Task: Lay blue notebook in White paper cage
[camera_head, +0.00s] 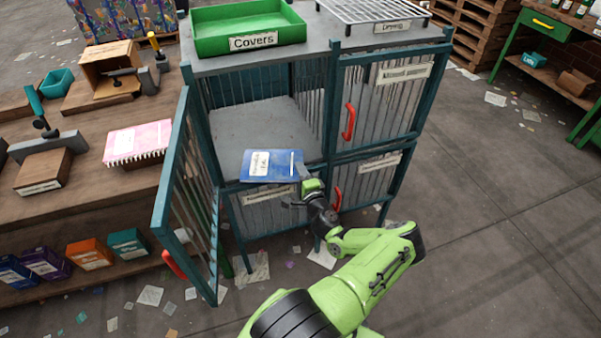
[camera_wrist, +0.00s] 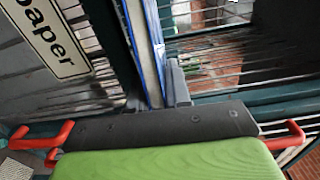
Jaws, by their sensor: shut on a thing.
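The blue notebook (camera_head: 287,159) with a white label is held flat at the front opening of the upper left compartment of a teal wire cage (camera_head: 265,135). That compartment's barred door (camera_head: 190,190) stands swung open to the left. My gripper (camera_head: 303,187) is shut on the notebook's right front corner. In the wrist view the notebook (camera_wrist: 148,45) shows edge-on between the fingers (camera_wrist: 165,90). A sign ending in "paper" (camera_wrist: 55,38) is close by on the left there. The cage labels in the head view are too small to read surely. Whether the notebook touches the compartment floor is unclear.
A green tray labelled Covers (camera_head: 250,27) and a wire rack (camera_head: 375,11) stand on top of the cage. The upper right door with a red handle (camera_head: 349,122) is shut. A wooden bench (camera_head: 90,215) with tools and books stands left. The compartment floor is bare.

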